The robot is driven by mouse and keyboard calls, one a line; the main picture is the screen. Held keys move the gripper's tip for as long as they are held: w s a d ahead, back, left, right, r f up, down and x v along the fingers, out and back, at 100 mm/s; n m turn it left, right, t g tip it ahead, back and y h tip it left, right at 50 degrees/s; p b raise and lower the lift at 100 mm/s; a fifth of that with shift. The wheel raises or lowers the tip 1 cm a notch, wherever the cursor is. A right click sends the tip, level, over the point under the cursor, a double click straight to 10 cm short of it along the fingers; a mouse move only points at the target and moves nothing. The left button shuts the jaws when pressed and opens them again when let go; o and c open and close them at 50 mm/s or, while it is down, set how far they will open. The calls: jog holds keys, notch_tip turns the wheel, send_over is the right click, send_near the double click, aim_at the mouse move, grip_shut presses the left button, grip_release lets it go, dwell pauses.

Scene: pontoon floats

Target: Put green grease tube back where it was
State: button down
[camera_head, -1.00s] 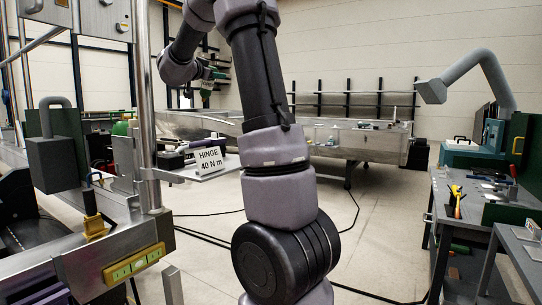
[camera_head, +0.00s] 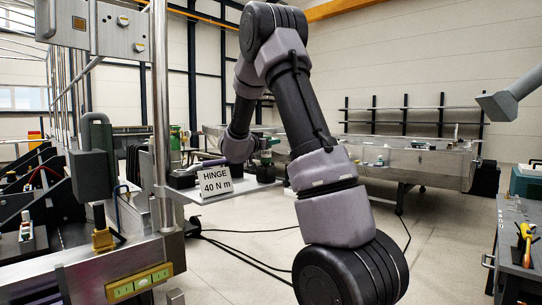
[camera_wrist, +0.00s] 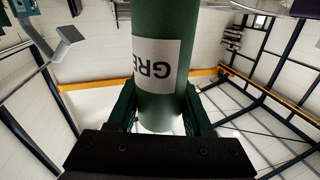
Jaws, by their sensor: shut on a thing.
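The green grease tube (camera_wrist: 150,105) fills the upper middle of the wrist view, with a white label reading "GRE" in part. My gripper (camera_wrist: 160,112) is shut on it, one dark finger on each side. In the head view my gripper (camera_head: 262,152) is small and far off, at the right end of a small shelf (camera_head: 205,193). A bit of green shows there, with a dark block (camera_head: 265,174) just below. Whether the tube touches the block or shelf I cannot tell.
A white sign (camera_head: 215,182) reading "HINGE 40 N m" stands at the shelf's front. A dark item (camera_head: 181,180) sits left of it. A metal post (camera_head: 160,110) rises near the shelf's left end. A long metal float (camera_head: 420,160) lies behind; a workbench (camera_head: 515,250) stands right.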

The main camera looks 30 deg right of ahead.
aim_at(270, 151)
jog(key=shift+f, duration=1.9)
jog(key=shift+a+f, duration=0.1)
jog(key=shift+c, duration=1.5)
grip_release()
